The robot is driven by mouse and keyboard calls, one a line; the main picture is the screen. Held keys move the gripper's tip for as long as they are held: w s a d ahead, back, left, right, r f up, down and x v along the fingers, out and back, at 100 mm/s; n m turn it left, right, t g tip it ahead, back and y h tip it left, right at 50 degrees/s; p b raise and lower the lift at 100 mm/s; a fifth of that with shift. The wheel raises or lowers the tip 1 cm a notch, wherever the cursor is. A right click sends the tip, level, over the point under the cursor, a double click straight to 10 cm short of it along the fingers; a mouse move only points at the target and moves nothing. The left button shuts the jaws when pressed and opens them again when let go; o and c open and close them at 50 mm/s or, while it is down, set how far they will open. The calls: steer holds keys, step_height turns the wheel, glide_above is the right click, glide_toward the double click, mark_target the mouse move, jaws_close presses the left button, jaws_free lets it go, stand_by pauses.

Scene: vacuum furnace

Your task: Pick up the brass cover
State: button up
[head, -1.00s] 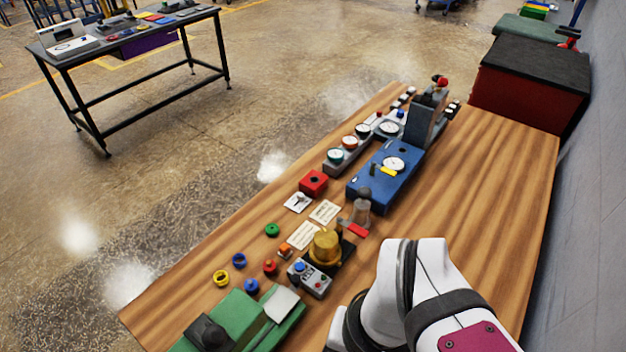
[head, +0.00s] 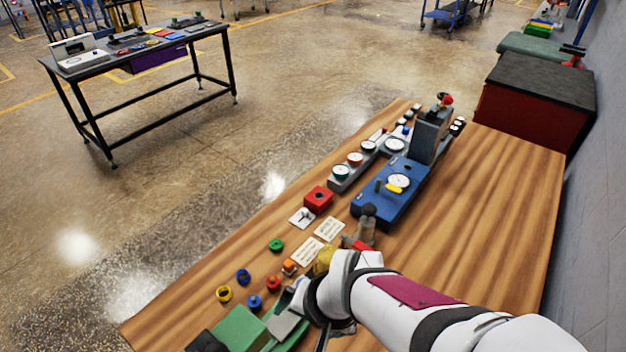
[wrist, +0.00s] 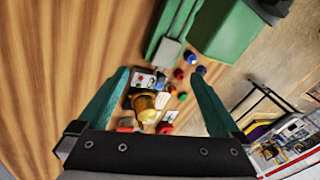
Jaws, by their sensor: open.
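The brass cover (head: 322,260) is a yellow dome on the bench, mostly hidden behind my arm in the head view. In the wrist view the cover (wrist: 145,104) appears small, some way beyond my gripper, between the fingers and nearer the left one. My gripper (wrist: 161,76) is open and empty, its two green fingers spread wide. In the head view my wrist covers the gripper's fingers and the grey control box near the cover. In the wrist view that box (wrist: 145,79) sits right by the cover.
A green machine (head: 243,332) stands at the near left of the wooden bench (head: 490,220). Several coloured rings and knobs lie left of the cover, with white cards (head: 308,251) beyond. A blue gauge block (head: 385,207) stands farther back. The bench's right side is clear.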

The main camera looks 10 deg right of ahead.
mark_target(330, 255)
steer(key=w+d+f+t+h, duration=0.1)
steer(key=w+f+t+h, duration=0.1)
steer(key=w+f, duration=0.1)
steer(key=w+d+f+t+h, duration=0.1)
steer(key=w+f+t+h, duration=0.1)
steer(key=w, duration=0.3)
steer(key=w+d+f+t+h, duration=0.2)
steer(key=w+f+t, duration=0.1)
steer(key=w+f, duration=0.1)
steer(key=shift+w+d+t+h, duration=0.1)
steer(key=shift+t+h, duration=0.3)
steer(key=shift+w+d+r+n+t+h, duration=0.15)
steer(key=shift+d+n+t+h, duration=0.2)
steer(key=shift+t, duration=0.35)
steer(key=x, duration=0.7)
steer(key=shift+w, duration=0.15)
steer(key=shift+r, duration=0.1)
steer(key=c, duration=1.6)
